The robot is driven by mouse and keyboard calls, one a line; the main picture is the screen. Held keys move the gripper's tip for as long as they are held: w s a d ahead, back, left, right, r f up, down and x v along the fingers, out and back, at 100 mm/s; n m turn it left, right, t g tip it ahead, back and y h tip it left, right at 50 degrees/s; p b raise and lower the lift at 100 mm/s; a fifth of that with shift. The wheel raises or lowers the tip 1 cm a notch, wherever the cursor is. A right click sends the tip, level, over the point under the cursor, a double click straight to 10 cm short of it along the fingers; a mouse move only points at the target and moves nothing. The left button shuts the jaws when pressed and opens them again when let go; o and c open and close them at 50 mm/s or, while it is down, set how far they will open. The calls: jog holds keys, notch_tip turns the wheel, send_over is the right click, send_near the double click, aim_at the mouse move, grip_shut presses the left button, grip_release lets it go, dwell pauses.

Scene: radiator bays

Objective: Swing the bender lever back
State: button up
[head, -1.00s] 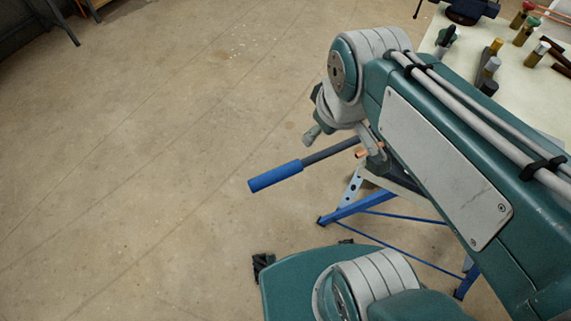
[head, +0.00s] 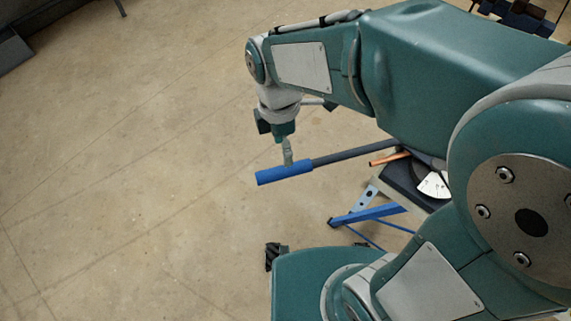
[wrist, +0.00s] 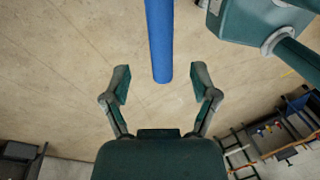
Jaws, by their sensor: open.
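The bender lever is a dark grey bar (head: 350,154) with a blue grip (head: 272,175) at its free end, sticking out to the left from the bender (head: 415,182). My gripper (head: 288,162) is at the blue grip in the head view. In the wrist view my gripper (wrist: 161,85) is open, with its two fingers apart. The end of the blue grip (wrist: 160,45) lies between the lines of the two fingers, with its tip near fingertip level. Gaps show on both sides. Whether a finger touches the grip cannot be told.
A copper-coloured tube (head: 388,159) and a white marked scale (head: 434,185) are at the bender. Its blue stand (head: 370,214) is below. The floor (head: 120,190) to the left is clear. A dark rack (wrist: 275,135) shows at lower right in the wrist view.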

jog(key=f, duration=0.3)
jog(key=s+f, duration=0.1)
jog(key=f, duration=0.2)
jog(key=shift+s+d+f, duration=0.1)
jog(key=shift+d+f, duration=0.05)
jog(key=shift+d, duration=0.05)
grip_shut()
